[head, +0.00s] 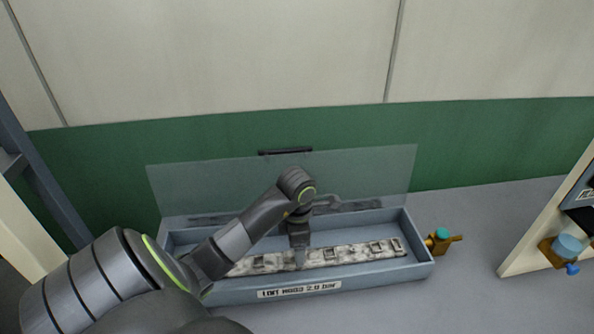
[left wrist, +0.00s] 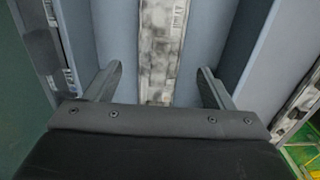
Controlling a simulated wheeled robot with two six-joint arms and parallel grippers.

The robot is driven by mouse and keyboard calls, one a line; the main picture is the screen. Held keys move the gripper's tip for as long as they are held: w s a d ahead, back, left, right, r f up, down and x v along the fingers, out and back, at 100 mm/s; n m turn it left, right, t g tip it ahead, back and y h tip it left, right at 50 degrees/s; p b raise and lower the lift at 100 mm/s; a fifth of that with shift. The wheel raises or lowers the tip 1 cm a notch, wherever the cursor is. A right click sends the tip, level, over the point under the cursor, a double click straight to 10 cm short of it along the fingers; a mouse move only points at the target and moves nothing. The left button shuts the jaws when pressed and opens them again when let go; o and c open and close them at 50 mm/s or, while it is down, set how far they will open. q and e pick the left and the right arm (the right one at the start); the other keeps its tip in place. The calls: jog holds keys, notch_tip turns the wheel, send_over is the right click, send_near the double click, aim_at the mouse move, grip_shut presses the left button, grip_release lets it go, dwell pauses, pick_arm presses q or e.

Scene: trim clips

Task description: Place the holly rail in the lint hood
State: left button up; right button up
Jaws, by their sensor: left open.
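The lint hood (head: 420,268) is a long blue-grey box with a label on its front, and its clear lid (head: 210,182) stands raised at the back. A long rail mottled grey and white, which I take as the holly rail (head: 350,255), lies lengthwise inside the box. My left gripper (head: 300,258) reaches down into the box over the rail's middle. In the left wrist view, the gripper (left wrist: 158,72) is open, with a finger on each side of the rail (left wrist: 160,45) and a gap to both. My right gripper is not in view.
An orange fitting with a teal top (head: 441,240) sits at the box's right end. A cream panel (head: 545,230) with an orange and blue fitting (head: 565,250) stands at far right. The grey surface (head: 475,270) between them is clear. A green and cream wall is behind.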

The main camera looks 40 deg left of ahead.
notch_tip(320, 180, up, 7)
jog(key=p, duration=0.7)
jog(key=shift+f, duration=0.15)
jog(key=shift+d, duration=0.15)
